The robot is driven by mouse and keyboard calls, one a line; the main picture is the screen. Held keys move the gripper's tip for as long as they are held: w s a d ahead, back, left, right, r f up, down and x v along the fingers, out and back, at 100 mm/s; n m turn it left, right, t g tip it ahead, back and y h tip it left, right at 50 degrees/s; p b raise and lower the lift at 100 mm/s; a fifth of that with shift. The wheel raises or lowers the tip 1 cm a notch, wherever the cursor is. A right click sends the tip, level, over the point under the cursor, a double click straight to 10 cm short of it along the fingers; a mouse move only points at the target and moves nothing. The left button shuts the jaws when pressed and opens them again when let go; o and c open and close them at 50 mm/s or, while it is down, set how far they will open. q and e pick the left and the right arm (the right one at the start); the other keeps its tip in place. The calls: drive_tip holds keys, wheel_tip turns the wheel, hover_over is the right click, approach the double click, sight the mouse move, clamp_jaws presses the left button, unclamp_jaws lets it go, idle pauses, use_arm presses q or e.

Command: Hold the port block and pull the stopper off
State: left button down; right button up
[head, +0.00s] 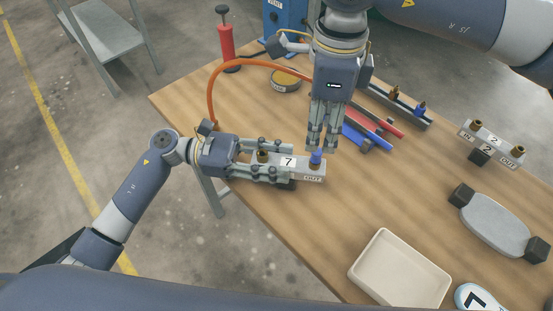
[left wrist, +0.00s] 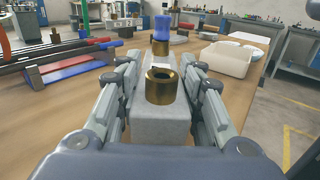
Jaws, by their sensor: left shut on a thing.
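The port block (head: 289,163) is a grey bar marked 7 and OUT at the table's left edge. It has a bare brass port at its left end and a blue stopper (head: 316,158) standing upright on the OUT port at its right end. My left gripper (head: 290,162) is shut on the block, one finger along each long side. The left wrist view shows the block (left wrist: 160,128) between the fingers, with the stopper (left wrist: 161,28) at the far end. My right gripper (head: 322,145) points down just above the stopper, fingers apart with a narrow gap, and appears empty.
An orange hose (head: 213,85) arches behind the left gripper. Red and blue bars (head: 375,122) lie right of the right gripper. A second block marked 2 (head: 492,141), a grey oval plate (head: 495,225) and a cream tray (head: 372,266) lie to the right. The table's middle is clear.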

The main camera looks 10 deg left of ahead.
drive_tip(key=shift+f, duration=3.25)
drive_tip(key=shift+c, duration=0.5)
clamp_jaws()
drive_tip(key=shift+r, duration=0.1)
drive_tip(key=shift+r, duration=2.9)
drive_tip(key=shift+r, duration=0.1)
wheel_tip(320, 180, up, 7)
